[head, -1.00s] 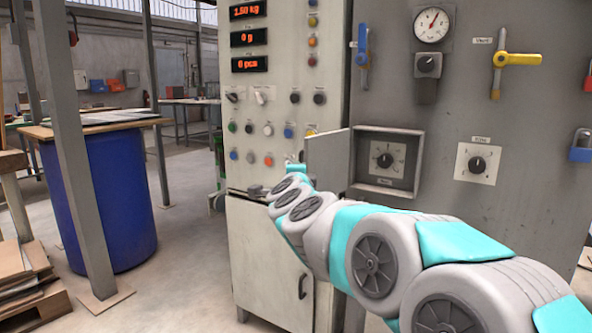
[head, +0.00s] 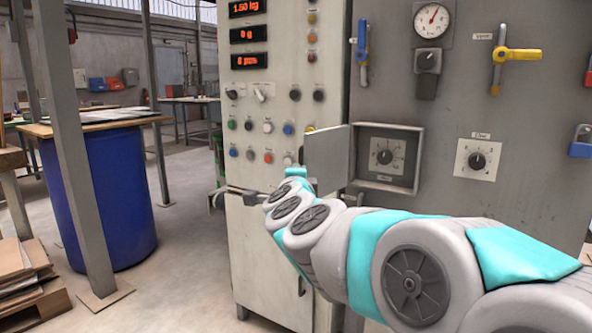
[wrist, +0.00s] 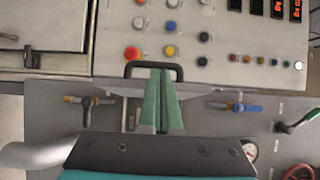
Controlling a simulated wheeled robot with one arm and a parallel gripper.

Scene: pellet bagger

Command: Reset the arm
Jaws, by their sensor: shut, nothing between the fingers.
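My gripper shows in the wrist view (wrist: 163,75) with its two green fingers together and nothing between them. The fingertips overlap a dark handle (wrist: 133,66) in the picture; I cannot tell whether they touch it. In the head view my arm reaches from the lower right toward the panel, and its wrist end is close to the open door (head: 328,160) of a small dial box (head: 418,160). The fingers are mostly hidden there behind my wrist.
The control panel (head: 270,95) carries lit displays, buttons and switches. A post (head: 72,130) and blue drum (head: 122,200) stand left, with open floor between.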

